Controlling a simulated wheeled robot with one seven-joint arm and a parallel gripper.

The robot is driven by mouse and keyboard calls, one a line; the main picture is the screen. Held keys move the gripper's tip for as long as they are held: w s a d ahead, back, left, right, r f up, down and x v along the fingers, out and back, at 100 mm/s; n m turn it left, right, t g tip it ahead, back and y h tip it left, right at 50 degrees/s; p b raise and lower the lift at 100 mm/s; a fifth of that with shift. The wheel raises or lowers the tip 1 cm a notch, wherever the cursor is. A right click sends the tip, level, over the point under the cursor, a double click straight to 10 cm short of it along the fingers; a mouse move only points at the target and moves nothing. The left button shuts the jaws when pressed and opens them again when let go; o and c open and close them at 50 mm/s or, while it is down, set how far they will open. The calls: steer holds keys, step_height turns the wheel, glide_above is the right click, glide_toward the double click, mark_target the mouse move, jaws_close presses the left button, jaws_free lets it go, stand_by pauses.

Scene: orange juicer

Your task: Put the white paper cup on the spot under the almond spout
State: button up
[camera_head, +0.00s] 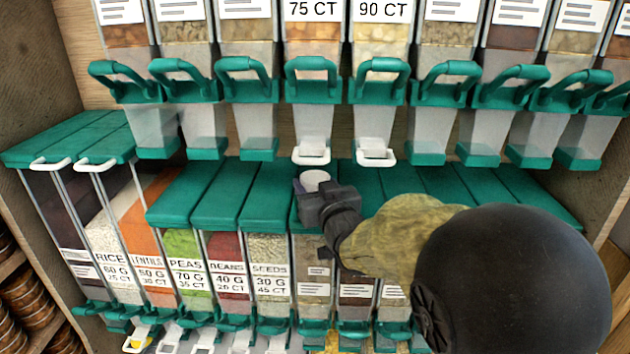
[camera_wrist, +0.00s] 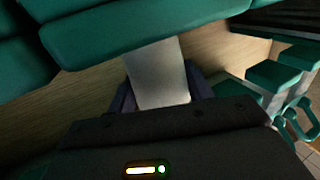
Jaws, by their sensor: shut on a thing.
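The white paper cup (camera_head: 315,177) is in my gripper (camera_head: 314,188) in the head view, just below the spout of the dispenser labelled 75 CT (camera_head: 312,120). My gripper is shut on the cup, and its fingers hide the cup's lower part. In the wrist view the cup (camera_wrist: 158,72) is between the two dark fingers, its far end close to or against a teal part (camera_wrist: 140,28); I cannot tell whether they touch. The product names on the upper labels are cut off, so I cannot tell which spout is the almond one.
A dispenser labelled 90 CT (camera_head: 378,120) with a white piece (camera_head: 375,152) below its spout is just right. Teal-lidded lower bins (camera_head: 205,195) fill the shelf below. Teal handles (camera_head: 240,75) stick out along the upper row, leaving a narrow gap between rows.

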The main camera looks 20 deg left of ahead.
steer(key=shift+s, duration=0.15)
steer(key=shift+f, duration=0.15)
steer(key=o, duration=0.9)
steer(key=shift+a, duration=0.15)
steer(key=shift+o, duration=0.2)
steer(key=shift+s, duration=0.1)
steer(key=shift+r, duration=0.2)
steer(key=shift+s+d+f+b, duration=0.1)
steer(key=shift+d+f+b, duration=0.05)
steer(key=shift+d+b, duration=0.2)
steer(key=b+v, duration=0.5)
steer(key=v, duration=0.6)
steer(key=shift+s, duration=0.1)
